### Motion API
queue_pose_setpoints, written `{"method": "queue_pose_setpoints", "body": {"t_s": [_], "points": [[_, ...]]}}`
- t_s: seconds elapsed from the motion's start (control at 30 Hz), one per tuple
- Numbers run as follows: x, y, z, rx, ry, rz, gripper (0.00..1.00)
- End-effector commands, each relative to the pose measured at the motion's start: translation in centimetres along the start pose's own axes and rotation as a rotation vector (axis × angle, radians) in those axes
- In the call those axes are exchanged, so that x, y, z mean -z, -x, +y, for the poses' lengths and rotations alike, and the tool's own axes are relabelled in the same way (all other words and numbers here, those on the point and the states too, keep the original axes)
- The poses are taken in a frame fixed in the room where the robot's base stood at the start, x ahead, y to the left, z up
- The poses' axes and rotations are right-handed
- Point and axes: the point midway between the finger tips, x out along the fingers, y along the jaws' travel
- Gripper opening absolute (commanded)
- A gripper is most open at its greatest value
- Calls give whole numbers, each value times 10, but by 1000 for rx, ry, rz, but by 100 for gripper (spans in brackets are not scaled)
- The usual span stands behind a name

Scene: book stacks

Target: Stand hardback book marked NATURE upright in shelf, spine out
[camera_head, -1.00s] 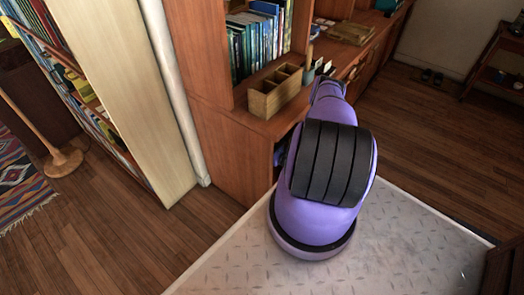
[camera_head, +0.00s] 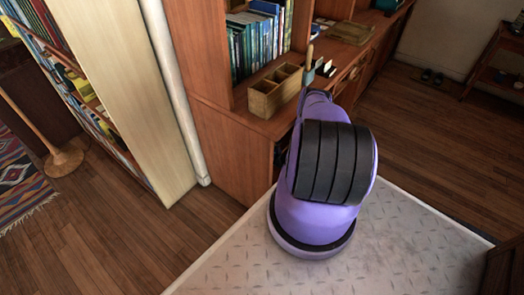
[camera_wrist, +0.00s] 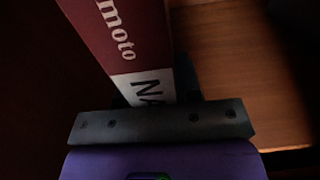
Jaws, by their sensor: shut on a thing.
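The hardback book (camera_wrist: 118,32) shows in the wrist view, dark red with white lettering ending "moto" and a white band with "NA"; the rest of the title is hidden by my gripper. My gripper (camera_wrist: 155,93) is shut on this book, with a dark finger partly showing on each side of it. In the head view my arm hides the gripper and the book. A wooden shelf (camera_head: 222,75) holds upright books (camera_head: 257,42) at the upper middle. I cannot tell from the wrist view whether the book touches a shelf.
A wooden divided box (camera_head: 274,97) stands on the ledge before the books, near my arm. A wooden tray (camera_head: 345,32) lies further right. A tall pale bookcase (camera_head: 115,70) stands left. The wrist view shows a dark wall at left and brown wood (camera_wrist: 250,75) at right.

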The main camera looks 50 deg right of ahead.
Motion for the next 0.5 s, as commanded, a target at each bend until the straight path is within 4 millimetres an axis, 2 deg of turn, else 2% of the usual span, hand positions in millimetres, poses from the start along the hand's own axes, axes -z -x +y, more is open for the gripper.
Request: {"method": "queue_pose_setpoints", "body": {"t_s": [0.07, 0.1, 0.17, 0.2, 0.5], "points": [[2, 0, 0, 1, 0, -2, 0], [2, 0, 0, 0, 0, 0, 41], [2, 0, 0, 0, 0, 0, 55], [2, 0, 0, 0, 0, 0, 57], [0, 0, 0, 0, 0, 0, 57]]}}
